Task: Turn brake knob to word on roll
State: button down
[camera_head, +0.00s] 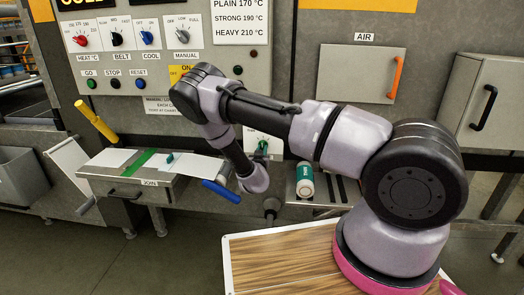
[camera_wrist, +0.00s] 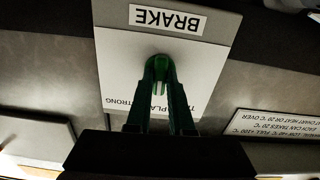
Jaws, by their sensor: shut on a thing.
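The green brake knob (camera_wrist: 160,66) sits on a white plate (camera_wrist: 114,67) under a label reading BRAKE, upside down in the wrist view. My gripper (camera_wrist: 163,78) has its two fingers on either side of the knob, shut on it. Below the knob, upside-down words are partly covered by the fingers; STRONG and part of PLAIN can be read. I cannot tell which word the knob points to. In the head view the brake plate (camera_head: 276,146) is largely behind my arm. A white and teal roll (camera_head: 305,182) rests to its right; its word is too small to read.
A grey control panel (camera_head: 232,75) with knobs and buttons is at upper left, with a sign listing PLAIN, STRONG and HEAVY temperatures. The JOIN table (camera_head: 129,186) with a blue handle (camera_head: 221,191) is left of my gripper. A wooden-topped surface (camera_head: 265,272) is in front.

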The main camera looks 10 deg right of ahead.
jog(key=shift+m, duration=0.3)
jog(key=c, duration=0.8)
grip_release()
jog(key=v, duration=1.1)
jog(key=shift+w+r, duration=0.1)
